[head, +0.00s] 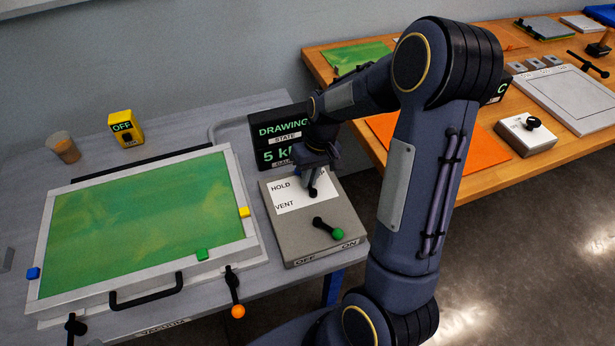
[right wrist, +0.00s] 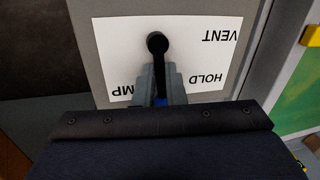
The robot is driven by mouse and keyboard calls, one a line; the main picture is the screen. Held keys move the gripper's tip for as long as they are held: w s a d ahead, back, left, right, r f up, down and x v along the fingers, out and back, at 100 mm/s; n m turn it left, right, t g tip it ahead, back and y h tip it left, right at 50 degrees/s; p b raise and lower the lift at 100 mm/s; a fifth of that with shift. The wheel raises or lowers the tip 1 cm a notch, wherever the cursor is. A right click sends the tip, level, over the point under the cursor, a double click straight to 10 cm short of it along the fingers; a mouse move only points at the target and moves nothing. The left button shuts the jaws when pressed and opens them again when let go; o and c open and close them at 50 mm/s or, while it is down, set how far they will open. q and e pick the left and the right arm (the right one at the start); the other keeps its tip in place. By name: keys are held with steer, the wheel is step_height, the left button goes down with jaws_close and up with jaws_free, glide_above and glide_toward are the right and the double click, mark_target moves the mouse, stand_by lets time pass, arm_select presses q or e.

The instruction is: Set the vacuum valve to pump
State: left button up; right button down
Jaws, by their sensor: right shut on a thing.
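The vacuum valve (right wrist: 157,42) is a black lever on a white label card (head: 290,196) on a grey control box (head: 279,224). In the right wrist view its handle points down the picture, between HOLD and a partly covered word ending in MP. My right gripper (head: 313,169) is over the card's upper right in the head view. It also shows in the right wrist view (right wrist: 160,88), shut on the valve handle, with a blue bit showing between the fingers. My left gripper is not in view.
A display (head: 278,130) reads DRAWING and 5 beside the box. A green-knobbed lever (head: 328,228) sits near ON on the box front. A framed green panel (head: 135,220) lies left. A wooden bench (head: 470,110) stands right, past my arm.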

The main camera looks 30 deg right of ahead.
steer(key=shift+d+r+m, duration=0.1)
steer(key=shift+d+m, duration=0.1)
steer(key=shift+m, duration=0.3)
steer(key=c, duration=1.5)
jaws_free()
steer(key=shift+s+d+r, duration=0.1)
steer(key=shift+d+r, duration=0.15)
steer(key=shift+r, duration=1)
steer(key=shift+s+d+r, duration=0.1)
steer(key=shift+d+r, duration=0.15)
steer(key=shift+r, duration=1)
steer(key=shift+s+d+r, duration=0.1)
steer(key=shift+d+r, duration=0.15)
steer(key=shift+r, duration=1)
